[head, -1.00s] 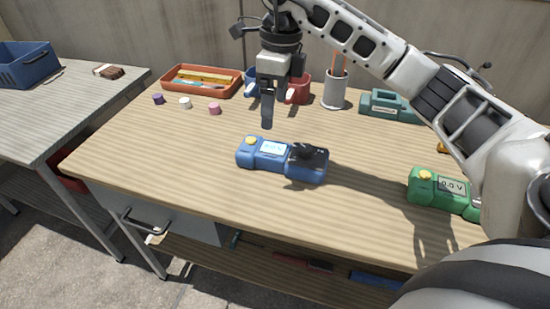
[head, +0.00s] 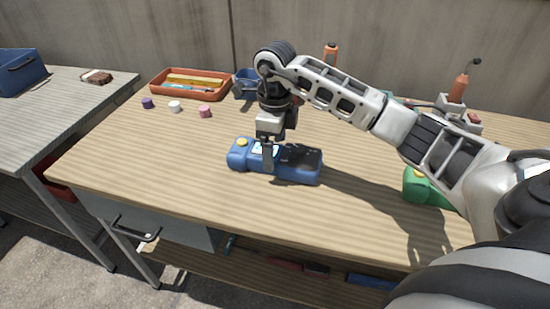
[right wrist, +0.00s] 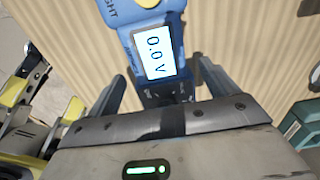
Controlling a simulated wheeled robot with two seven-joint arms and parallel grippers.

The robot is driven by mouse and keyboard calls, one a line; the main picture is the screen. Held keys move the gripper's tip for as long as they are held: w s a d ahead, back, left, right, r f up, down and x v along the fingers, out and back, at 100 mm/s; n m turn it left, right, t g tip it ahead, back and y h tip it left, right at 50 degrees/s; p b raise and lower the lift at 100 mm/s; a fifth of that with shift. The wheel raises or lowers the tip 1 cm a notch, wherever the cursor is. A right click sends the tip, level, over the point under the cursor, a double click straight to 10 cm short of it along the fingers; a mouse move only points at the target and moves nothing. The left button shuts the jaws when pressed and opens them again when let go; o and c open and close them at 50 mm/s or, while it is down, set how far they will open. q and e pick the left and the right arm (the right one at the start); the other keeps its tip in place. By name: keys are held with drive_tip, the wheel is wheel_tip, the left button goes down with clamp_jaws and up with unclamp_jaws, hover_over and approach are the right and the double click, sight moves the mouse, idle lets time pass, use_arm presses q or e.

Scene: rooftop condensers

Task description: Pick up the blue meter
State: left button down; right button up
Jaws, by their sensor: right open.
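The blue meter (head: 295,166) lies on the wooden workbench (head: 190,190), with a yellow button at its left end and a dark section at its right. My right gripper (head: 268,163) is directly over it, pointing down, its fingers at the meter's middle. In the right wrist view the meter (right wrist: 157,50) shows its lit display, between the two open fingers (right wrist: 163,95). The fingers stand apart on either side of the meter, with gaps visible. The far finger is hidden in the head view. My left gripper does not show.
A green meter (head: 415,187) lies at the right, partly behind my arm. An orange tray (head: 155,93) and several small caps, including a pink one (head: 205,111), are at the back left. A second table (head: 60,120) stands left. The bench front is clear.

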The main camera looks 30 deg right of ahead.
drive_tip(key=shift+f, duration=1.25)
drive_tip(key=c, duration=1.4)
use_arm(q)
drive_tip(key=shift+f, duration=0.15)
use_arm(e)
drive_tip(key=shift+r, duration=0.1)
